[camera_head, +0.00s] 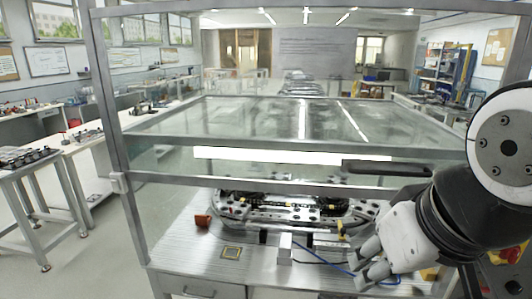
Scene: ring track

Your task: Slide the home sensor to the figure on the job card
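The ring track (290,212), a metal oval with black and silver parts, lies on the workbench inside a glass-walled frame. A small yellow part (341,228) stands at the track's front right. I cannot tell which part is the home sensor. My gripper (361,266) is at the bench's front right, in front of the track, fingers pointing down-left. The fingers look apart, with nothing seen between them.
The frame's front rail and a dark handle (388,168) cross above the track. An orange-brown cylinder (203,220) stands left of the track. A pale block (285,250) and a blue cable (335,267) lie left of my gripper. Bench front left is mostly clear.

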